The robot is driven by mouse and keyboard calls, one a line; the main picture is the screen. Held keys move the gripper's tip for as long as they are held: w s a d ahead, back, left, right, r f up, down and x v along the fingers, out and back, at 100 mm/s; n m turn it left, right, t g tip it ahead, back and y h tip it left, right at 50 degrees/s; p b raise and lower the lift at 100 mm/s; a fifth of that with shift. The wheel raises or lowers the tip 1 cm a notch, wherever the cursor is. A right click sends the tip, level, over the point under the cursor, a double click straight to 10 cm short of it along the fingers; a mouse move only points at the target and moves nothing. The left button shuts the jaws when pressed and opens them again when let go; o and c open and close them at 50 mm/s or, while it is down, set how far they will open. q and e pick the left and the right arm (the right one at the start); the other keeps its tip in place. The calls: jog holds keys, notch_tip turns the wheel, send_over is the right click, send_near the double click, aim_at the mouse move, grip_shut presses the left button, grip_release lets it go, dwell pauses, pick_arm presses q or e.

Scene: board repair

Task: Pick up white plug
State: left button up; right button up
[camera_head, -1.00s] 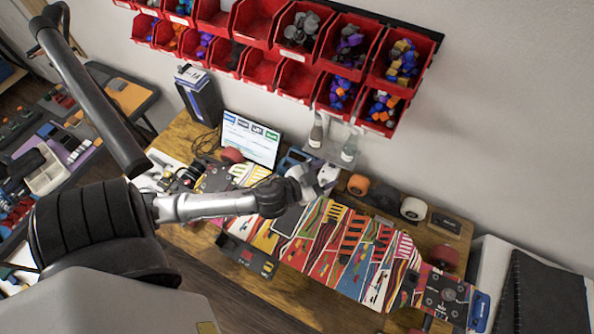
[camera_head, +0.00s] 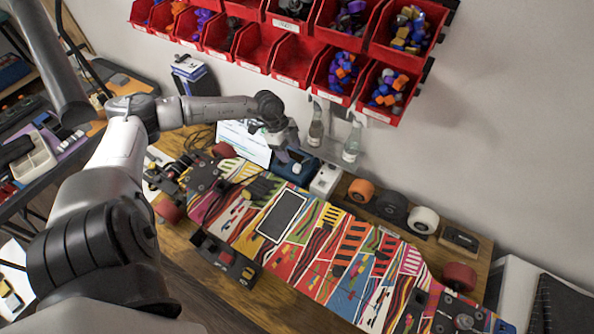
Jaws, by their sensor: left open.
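A small white block (camera_head: 325,180), which may be the white plug, stands on the workbench behind the skateboard, just right of a blue device (camera_head: 295,166). It is too small to make out its details. My left arm comes in from the left and its gripper (camera_head: 284,150) hangs over the blue device, left of the white block and apart from it. The left gripper is open, with nothing visible between its fingers. My right gripper is not in view.
A colourful skateboard deck (camera_head: 345,252) with wheels fills the workbench front. Loose wheels (camera_head: 392,206) sit right of the white block. Spray bottles (camera_head: 352,143) stand behind it. Red bins (camera_head: 292,60) hang on the wall above.

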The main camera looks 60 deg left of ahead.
aim_at(297, 166)
pick_arm(q)
jog(key=shift+x, duration=3.45)
jog(key=shift+s, duration=0.1)
grip_shut()
